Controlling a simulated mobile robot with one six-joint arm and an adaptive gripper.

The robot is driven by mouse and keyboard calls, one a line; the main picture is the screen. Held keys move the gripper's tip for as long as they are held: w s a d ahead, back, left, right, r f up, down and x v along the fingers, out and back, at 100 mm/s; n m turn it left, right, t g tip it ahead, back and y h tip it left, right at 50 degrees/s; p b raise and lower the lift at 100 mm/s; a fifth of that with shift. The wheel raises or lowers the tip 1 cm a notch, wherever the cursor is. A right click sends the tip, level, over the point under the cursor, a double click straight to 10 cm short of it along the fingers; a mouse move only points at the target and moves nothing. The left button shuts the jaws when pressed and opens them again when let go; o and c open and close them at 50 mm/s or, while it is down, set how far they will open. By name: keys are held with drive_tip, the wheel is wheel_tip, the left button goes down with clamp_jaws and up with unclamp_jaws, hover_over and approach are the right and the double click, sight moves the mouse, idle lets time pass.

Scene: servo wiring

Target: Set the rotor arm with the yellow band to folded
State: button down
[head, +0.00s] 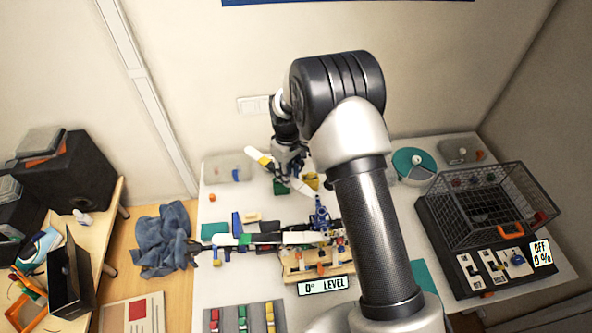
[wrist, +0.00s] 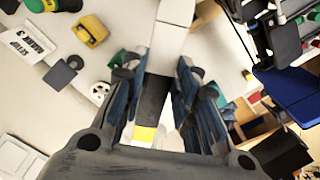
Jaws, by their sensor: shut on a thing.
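The rotor arm with the yellow band (head: 256,157) is a long white bar, seen slanting at the back of the white table in the head view. My gripper (head: 287,170) is around its middle. In the wrist view the yellow band (wrist: 145,133) sits close to my palm, beside a dark section, and the white part (wrist: 172,38) runs away between the fingers. My gripper (wrist: 160,95) is shut on this arm. The drone frame with its blue post (head: 321,215) stands just in front; the joint of the arm is hidden or too small to tell.
Other rotor arms, one with a green band (head: 245,239), stretch left over the table. A sign reading 0° LEVEL (head: 322,286) stands at the front. A wire cage (head: 492,205) with a switch panel is at the right. Coloured tools (head: 242,317) lie front left.

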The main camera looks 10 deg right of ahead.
drive_tip(key=s+a+n+b, duration=0.2)
drive_tip(key=s+a+n, duration=0.2)
drive_tip(key=s+n, duration=0.6)
drive_tip(key=shift+n+b, duration=0.3)
drive_tip(key=shift+n, duration=0.5)
drive_tip(key=shift+d, duration=0.1)
drive_tip(key=c, duration=1.2)
unclamp_jaws()
drive_tip(key=shift+c, duration=0.2)
drive_tip(key=shift+r, duration=0.1)
wheel_tip(320, 180, up, 12)
